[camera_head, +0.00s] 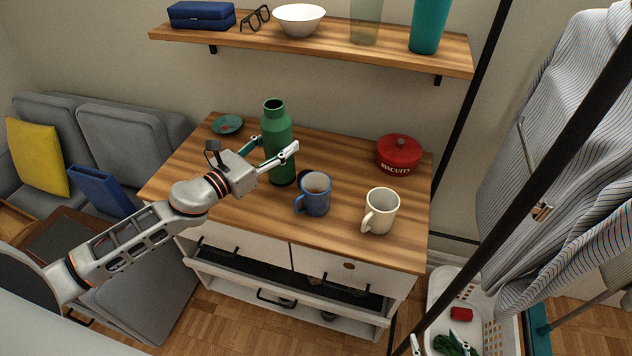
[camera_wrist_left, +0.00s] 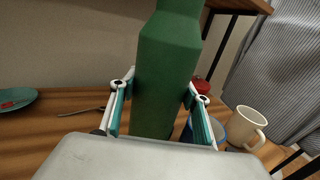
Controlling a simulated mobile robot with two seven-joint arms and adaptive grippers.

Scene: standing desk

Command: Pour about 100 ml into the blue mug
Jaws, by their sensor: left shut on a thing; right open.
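The green bottle (camera_head: 277,140) is upright at the middle of the desk, its neck open at the top; its base seems to rest on the desk. My left gripper (camera_head: 275,148) is shut around its body, and the wrist view shows a finger on each side of the bottle (camera_wrist_left: 168,75). The blue mug (camera_head: 315,197) stands upright just right of and nearer than the bottle, handle to the left. In the wrist view the bottle and a finger partly hide the mug (camera_wrist_left: 218,132). I cannot tell what is in it. My right gripper (camera_head: 434,342) is open at the bottom edge, partly out of view.
A cream mug (camera_head: 381,211) stands right of the blue mug. A red biscuit pot (camera_head: 399,155) is at the back right, a teal saucer (camera_head: 228,124) at the back left. A shelf (camera_head: 330,41) hangs above.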

